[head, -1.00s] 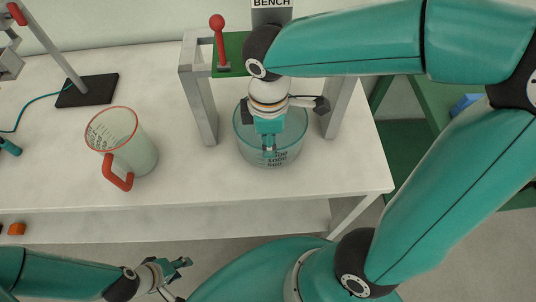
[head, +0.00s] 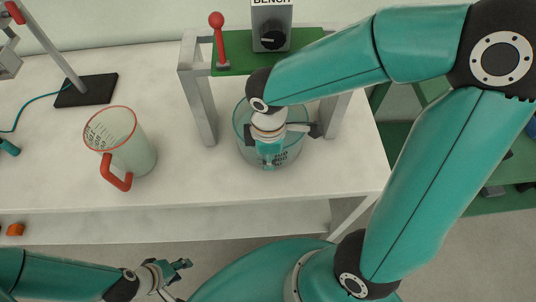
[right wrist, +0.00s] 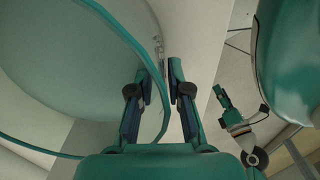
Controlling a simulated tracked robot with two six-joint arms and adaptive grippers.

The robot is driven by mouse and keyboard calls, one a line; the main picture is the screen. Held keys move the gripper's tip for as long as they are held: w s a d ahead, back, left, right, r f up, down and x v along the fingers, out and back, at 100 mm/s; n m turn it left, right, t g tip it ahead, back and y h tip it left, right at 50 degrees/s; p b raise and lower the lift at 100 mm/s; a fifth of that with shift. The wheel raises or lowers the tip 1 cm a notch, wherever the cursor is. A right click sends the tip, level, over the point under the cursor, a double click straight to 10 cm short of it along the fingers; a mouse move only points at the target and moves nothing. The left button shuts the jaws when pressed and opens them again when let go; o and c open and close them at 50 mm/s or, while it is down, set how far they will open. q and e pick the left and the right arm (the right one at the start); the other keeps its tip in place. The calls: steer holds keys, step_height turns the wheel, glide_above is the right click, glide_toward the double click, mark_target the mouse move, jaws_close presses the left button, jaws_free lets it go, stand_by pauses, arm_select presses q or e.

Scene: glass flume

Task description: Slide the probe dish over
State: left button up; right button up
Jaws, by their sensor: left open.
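My right gripper (head: 268,160) is at the near side of the dish, pointing down. In the right wrist view the dish's greenish rim (right wrist: 128,30) curves between the fingers of my right gripper (right wrist: 160,80). One finger is on the inner side and one on the outer side, with a gap between them. Contact with the wall cannot be told. My left gripper (head: 182,266) is open and empty, low in front of the bench; it also shows in the right wrist view (right wrist: 219,92).
A glass jug (head: 135,150) with a red rim and handle stands left of the dish. The grey frame (head: 200,110) carries a green board (head: 310,38) with a red lever (head: 218,35) and a black knob. A stand base (head: 86,90) is at the back left. Bench between jug and frame is clear.

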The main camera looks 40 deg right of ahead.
jaws_close()
steer(key=shift+w, duration=0.1)
